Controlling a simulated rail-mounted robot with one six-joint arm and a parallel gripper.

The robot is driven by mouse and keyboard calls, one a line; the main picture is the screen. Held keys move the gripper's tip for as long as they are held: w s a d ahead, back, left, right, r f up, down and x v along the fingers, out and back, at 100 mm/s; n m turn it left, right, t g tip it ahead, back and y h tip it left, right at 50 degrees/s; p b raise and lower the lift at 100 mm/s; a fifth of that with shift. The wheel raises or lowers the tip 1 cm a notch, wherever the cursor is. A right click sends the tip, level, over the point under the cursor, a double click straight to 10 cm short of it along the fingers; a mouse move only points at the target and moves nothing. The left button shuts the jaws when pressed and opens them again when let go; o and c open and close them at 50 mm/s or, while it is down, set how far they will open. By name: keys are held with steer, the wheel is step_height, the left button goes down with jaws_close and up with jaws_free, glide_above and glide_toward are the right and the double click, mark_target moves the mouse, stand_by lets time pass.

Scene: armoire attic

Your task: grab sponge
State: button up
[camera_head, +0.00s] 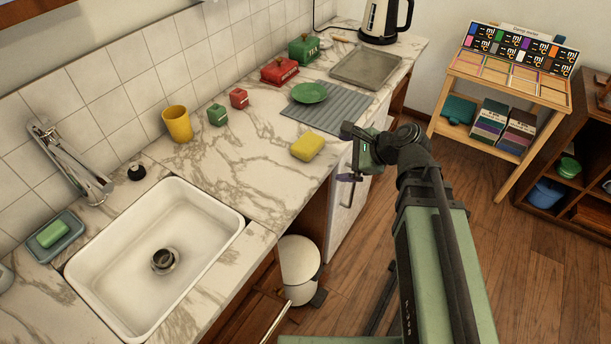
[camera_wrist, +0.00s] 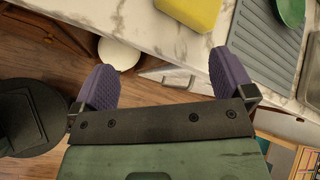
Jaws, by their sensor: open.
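A yellow sponge (camera_head: 307,147) lies on the marble counter near its front edge, left of the grey ribbed mat. It also shows at the top of the wrist view (camera_wrist: 187,14), partly cut off by the frame. My gripper (camera_head: 350,157) is at the counter's front edge, just right of the sponge and apart from it. In the wrist view, its two purple pads (camera_wrist: 164,84) are spread wide with nothing between them. A green bar (camera_head: 52,234), possibly soap or another sponge, lies in a blue-grey dish at the far left.
A white sink (camera_head: 222,237) is set in the counter. A yellow cup (camera_head: 178,124), small green and red boxes, and a green plate (camera_head: 309,92) on the ribbed mat (camera_head: 338,119) stand beyond the sponge. A white bin (camera_head: 298,268) is below. Bare marble surrounds the sponge.

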mark_target(309, 142)
steer(key=w+a+m+b, duration=0.1)
steer(key=w+m, duration=0.1)
steer(key=w+a+f+m+t+y+b, duration=0.1)
steer(key=a+m, duration=0.1)
steer(key=m, duration=0.1)
steer(key=w+a+f+m+t+y+b, duration=0.1)
steer(key=w+a+m, duration=0.1)
steer(key=m, duration=0.1)
steer(key=shift+w+b, duration=0.3)
steer(key=shift+w, duration=0.05)
steer(key=shift+w+a, duration=0.1)
steer(key=shift+a, duration=0.15)
steer(key=shift+t, duration=0.3)
steer(key=b+x, duration=0.1)
steer(key=x, duration=0.4)
steer(key=shift+a+r+b, duration=0.1)
steer(key=shift+r+b, duration=0.05)
steer(key=shift+b, duration=0.25)
steer(key=shift+r, duration=0.1)
steer(key=c, duration=0.5)
steer(key=shift+r, duration=0.1)
steer(key=shift+c, duration=0.2)
step_height(309, 142, up, 20)
steer(key=p, duration=2)
